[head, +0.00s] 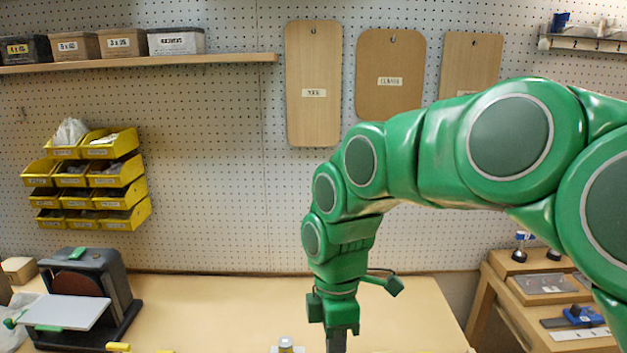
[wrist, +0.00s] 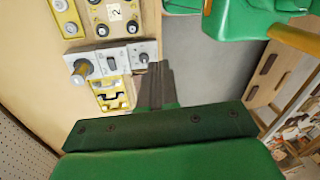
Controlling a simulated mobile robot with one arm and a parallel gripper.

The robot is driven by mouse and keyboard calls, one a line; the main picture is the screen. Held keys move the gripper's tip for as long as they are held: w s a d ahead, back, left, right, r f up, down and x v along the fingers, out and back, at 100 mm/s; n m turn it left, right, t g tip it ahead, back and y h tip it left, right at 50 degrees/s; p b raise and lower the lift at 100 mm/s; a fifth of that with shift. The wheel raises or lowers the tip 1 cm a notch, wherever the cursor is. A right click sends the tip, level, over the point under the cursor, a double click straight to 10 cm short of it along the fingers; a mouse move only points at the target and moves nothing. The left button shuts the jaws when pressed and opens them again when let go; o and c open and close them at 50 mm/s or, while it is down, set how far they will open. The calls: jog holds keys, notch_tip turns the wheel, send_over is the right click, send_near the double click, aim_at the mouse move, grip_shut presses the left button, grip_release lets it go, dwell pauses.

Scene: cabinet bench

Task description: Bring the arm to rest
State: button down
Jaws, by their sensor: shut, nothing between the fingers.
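My green arm (head: 420,160) enters from the right in the head view and bends down over the bench. My gripper (head: 336,340) points straight down at the bottom edge of that view, where its fingertips are cut off. In the wrist view my gripper (wrist: 156,75) shows its dark fingers closed together, with nothing between them. The fingers are close to a light grey block with a knob in that view; I cannot tell whether they touch it.
The wooden bench (head: 220,300) has a black machine with a white plate (head: 85,300) at left. Yellow bins (head: 90,180) hang on the pegboard. A side table (head: 545,290) with tools stands at right. The wrist view shows a grey block (wrist: 110,62) and yellow parts (wrist: 112,95).

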jog(key=s+d+f+m, duration=0.1)
jog(key=s+d+m, duration=0.4)
jog(key=s+m, duration=0.3)
jog(key=s+d+f+m, duration=0.2)
jog(key=s+d+m, duration=0.4)
jog(key=s+m, duration=0.3)
jog(key=m, duration=0.2)
jog(key=shift+s+d+m, duration=0.15)
jog(key=shift+d+m, duration=0.1)
jog(key=shift+m, duration=0.15)
jog(key=c, duration=1.8)
grip_release()
jog(key=shift+c, duration=0.2)
